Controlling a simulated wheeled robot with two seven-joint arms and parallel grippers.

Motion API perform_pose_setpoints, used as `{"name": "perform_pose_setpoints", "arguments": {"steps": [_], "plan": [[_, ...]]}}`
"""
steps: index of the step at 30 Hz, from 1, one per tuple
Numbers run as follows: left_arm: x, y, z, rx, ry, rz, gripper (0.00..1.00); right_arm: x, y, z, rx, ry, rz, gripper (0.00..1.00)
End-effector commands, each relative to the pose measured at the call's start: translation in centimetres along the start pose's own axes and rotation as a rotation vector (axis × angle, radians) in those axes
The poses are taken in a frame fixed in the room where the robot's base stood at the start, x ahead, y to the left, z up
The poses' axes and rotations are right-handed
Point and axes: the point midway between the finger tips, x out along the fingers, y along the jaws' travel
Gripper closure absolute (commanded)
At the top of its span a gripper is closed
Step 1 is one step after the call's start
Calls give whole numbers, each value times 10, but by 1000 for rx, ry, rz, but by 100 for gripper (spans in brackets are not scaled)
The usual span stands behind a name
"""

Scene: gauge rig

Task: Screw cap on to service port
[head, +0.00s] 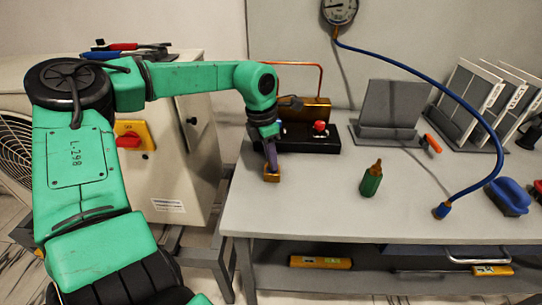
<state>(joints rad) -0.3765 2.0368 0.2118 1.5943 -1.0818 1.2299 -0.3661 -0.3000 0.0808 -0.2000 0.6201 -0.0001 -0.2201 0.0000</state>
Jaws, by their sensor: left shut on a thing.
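My left gripper (270,160) points down over the left end of the grey bench. It is shut on a small brass-coloured piece (271,174), which looks like the cap. The piece is low over the bench near its left edge; I cannot tell whether it touches the top. I cannot pick out the service port for certain. The pale cabinet unit (188,180) stands left of the bench, partly hidden behind my left arm. A dark fitting (192,121) shows on its side. My right gripper is not in view.
On the bench (330,215) stand a black device with a red knob (320,127), a green bottle (371,180), a grey stand (388,110), filter panels (480,95) and a blue object (508,196). A blue hose (455,95) runs from the gauge (339,10). The front middle is clear.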

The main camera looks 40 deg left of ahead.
Motion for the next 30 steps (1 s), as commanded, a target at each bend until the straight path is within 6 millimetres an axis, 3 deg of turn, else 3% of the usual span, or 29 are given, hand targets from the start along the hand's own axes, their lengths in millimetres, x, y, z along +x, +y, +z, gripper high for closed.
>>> {"name": "perform_pose_setpoints", "arguments": {"steps": [3, 13, 20, 30], "plan": [[0, -2, 0, 157, 1, -31, 100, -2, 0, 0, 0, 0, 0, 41], [1, -3, 0, 236, 2, -46, 100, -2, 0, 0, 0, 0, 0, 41], [2, -3, -1, 607, 2, -104, 100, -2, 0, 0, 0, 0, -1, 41], [3, -4, -2, 702, 4, -123, 100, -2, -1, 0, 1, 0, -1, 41]]}}
